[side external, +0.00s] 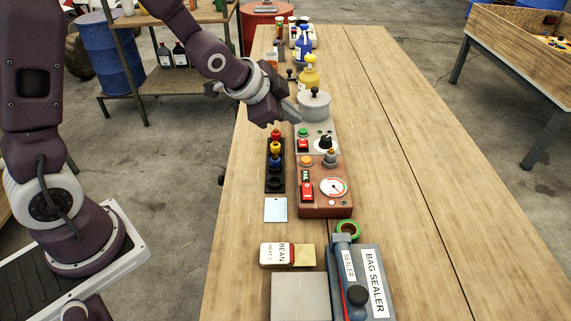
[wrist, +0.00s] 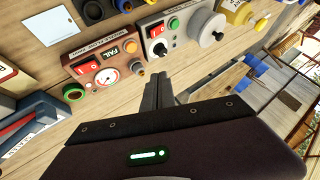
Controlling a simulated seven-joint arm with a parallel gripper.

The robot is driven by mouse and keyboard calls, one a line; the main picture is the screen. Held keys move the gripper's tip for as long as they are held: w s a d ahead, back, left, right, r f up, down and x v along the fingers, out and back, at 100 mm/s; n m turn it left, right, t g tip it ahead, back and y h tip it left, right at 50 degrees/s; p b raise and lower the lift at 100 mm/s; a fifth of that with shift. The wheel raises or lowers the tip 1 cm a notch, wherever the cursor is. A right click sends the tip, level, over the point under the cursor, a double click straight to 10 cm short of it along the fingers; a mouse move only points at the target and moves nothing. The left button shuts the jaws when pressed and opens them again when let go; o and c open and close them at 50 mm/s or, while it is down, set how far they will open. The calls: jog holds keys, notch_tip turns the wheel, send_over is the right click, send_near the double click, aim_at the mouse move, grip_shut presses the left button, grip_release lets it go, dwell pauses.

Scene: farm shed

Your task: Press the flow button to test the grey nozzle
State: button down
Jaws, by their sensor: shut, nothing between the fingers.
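The brown-red test box (side external: 339,203) stands mid-bench, with a round gauge (side external: 333,187), a red rocker switch (side external: 307,191) and a FAIL plate (side external: 306,175). An orange button (side external: 306,161) is on its far left corner; it also shows in the wrist view (wrist: 131,47). A small grey nozzle (side external: 330,157) appears to stand upright at the box's far right. My gripper (side external: 290,113) is shut and empty, above the bench beyond the box and left of the pot. Its fingers (wrist: 158,76) also show in the wrist view, apart from the orange button.
A pale control box (side external: 320,129) with a green button, red switch and black knob adjoins the test box, below a lidded pot (side external: 314,105). A black rack (side external: 275,172) with red, yellow and blue nozzles stands left. A bag sealer (side external: 361,282) is at the near end.

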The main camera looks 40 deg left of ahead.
jog(key=s+a+r+n+g+y, duration=0.15)
jog(key=s+r+n, duration=0.25)
jog(key=s+r, duration=0.5)
jog(key=s+d+r+n+g, duration=0.1)
jog(key=s+n, duration=0.4)
jog(key=s, duration=1.4)
jog(key=shift+s+r+h, duration=0.35)
jog(key=shift+h, duration=0.1)
